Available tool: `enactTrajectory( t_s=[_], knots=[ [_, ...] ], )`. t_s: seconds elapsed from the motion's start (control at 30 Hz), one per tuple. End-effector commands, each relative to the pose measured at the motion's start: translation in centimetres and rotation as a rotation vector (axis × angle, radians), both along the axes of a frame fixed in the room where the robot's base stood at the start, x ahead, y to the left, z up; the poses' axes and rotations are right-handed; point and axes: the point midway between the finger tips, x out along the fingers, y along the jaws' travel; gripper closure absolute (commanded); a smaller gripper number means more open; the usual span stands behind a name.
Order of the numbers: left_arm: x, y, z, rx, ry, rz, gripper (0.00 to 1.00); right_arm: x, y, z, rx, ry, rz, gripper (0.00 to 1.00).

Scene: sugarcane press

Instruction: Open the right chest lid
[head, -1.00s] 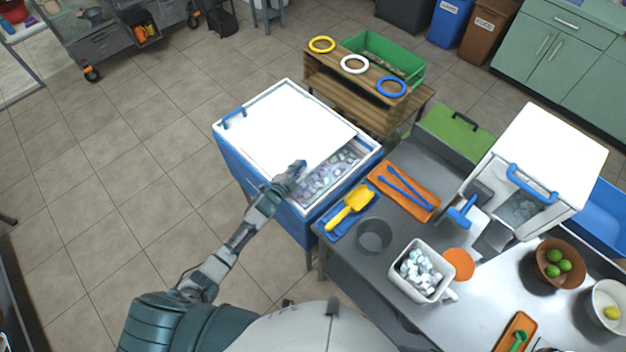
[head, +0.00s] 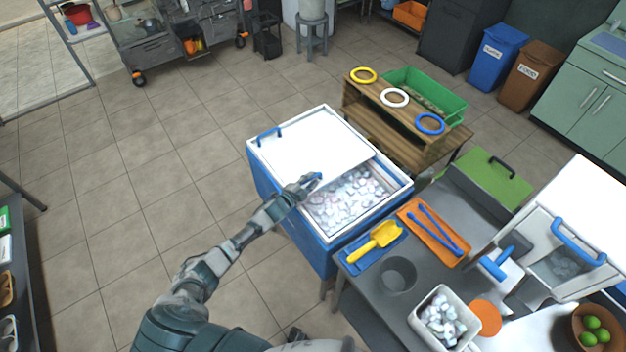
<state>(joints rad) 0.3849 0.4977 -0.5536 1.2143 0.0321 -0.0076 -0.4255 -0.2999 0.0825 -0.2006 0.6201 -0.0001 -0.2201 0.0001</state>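The blue chest (head: 283,213) stands left of the metal counter, with a white top and white rim. Its white lid panel (head: 310,145) covers the far left part, and a blue handle (head: 268,137) shows at the left end. The right part is open and shows pale ice (head: 350,200) inside. My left gripper (head: 314,180) is at the right edge of the white panel, beside the opening. A bit of blue shows at its fingertips, perhaps the right lid's handle. Its fingers are too small to read as open or shut. My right gripper is not in view.
A wooden stand (head: 385,140) with coloured rings is close behind the chest. The counter (head: 382,310) right of the chest holds a yellow scoop (head: 375,241), an orange tray (head: 432,232) and an ice container (head: 443,318). The floor (head: 170,180) to the left is clear.

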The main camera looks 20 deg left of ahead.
Motion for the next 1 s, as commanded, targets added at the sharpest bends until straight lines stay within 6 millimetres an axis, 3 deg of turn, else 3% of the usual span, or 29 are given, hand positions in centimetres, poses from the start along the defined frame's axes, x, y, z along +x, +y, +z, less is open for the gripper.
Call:
enactTrajectory(
  t_s=[0.37, 0.8, 1.0],
  knots=[
    [-0.8, 0.0, 0.1, 0.001, 0.001, 0.000, 0.73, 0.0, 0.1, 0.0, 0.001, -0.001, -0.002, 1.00],
    [-9.1, 2.5, 1.9, 0.002, 0.003, -0.001, 0.73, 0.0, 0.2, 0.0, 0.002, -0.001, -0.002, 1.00],
    [-11.0, 3.2, 2.4, 0.000, 0.001, 0.000, 0.73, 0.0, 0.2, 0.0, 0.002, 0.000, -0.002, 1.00]
  ],
)
